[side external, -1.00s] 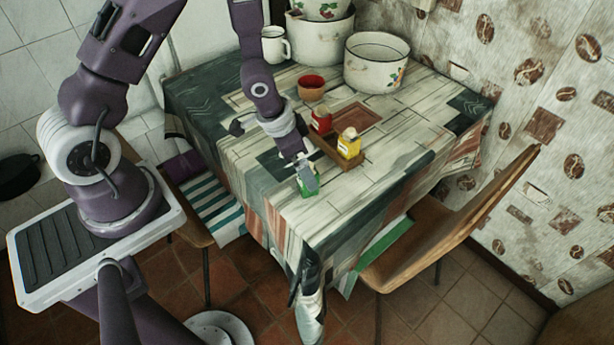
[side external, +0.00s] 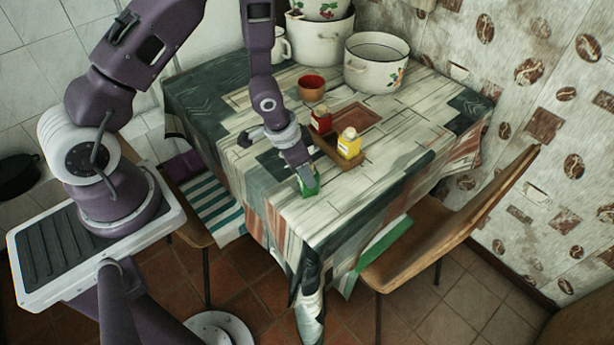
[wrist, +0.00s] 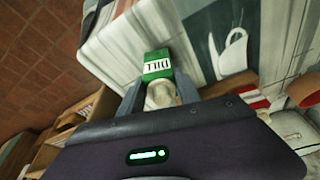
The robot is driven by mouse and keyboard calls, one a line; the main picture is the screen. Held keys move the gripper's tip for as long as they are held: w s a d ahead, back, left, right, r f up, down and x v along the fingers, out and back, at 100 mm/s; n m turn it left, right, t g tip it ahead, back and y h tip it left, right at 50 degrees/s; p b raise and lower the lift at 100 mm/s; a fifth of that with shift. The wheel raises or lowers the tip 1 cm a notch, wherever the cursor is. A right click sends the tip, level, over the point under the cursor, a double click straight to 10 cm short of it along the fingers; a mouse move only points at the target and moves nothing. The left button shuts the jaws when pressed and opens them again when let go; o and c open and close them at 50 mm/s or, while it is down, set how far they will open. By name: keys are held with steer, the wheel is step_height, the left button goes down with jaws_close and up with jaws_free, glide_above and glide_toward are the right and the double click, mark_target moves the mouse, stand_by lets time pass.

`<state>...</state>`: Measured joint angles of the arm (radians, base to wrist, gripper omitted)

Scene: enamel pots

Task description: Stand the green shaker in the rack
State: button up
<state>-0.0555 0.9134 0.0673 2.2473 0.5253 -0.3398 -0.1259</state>
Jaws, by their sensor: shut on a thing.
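The green shaker (side external: 310,187) is near the front left edge of the table, with its base at or just above the cloth; I cannot tell which. In the wrist view the green shaker (wrist: 157,66) shows a white label reading DILL. My gripper (side external: 304,174) is shut on its pale upper part, with one finger on each side, as the wrist view of my gripper (wrist: 160,93) shows. The wooden rack (side external: 329,148) lies behind and to the right of it. A red shaker (side external: 321,121) and a yellow shaker (side external: 349,144) stand upright in the rack.
A brown bowl (side external: 311,87) stands behind the rack. A large white pot (side external: 375,63) and stacked pots (side external: 321,38) are at the back. A white mug (side external: 282,46) is partly hidden by my arm. The table's right front is clear.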

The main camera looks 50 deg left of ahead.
steer(key=shift+c, duration=1)
steer(key=shift+r, duration=0.1)
steer(key=shift+r, duration=2.2)
steer(key=shift+r, duration=0.2)
step_height(320, 180, up, 9)
steer(key=w+a+n, duration=0.2)
steer(key=w+a, duration=0.2)
steer(key=w, duration=0.4)
steer(key=w+a+n, duration=0.1)
steer(key=w+a, duration=0.2)
steer(key=w, duration=0.5)
step_height(320, 180, down, 10)
steer(key=shift+s+y, duration=0.35)
steer(key=shift+y, duration=0.05)
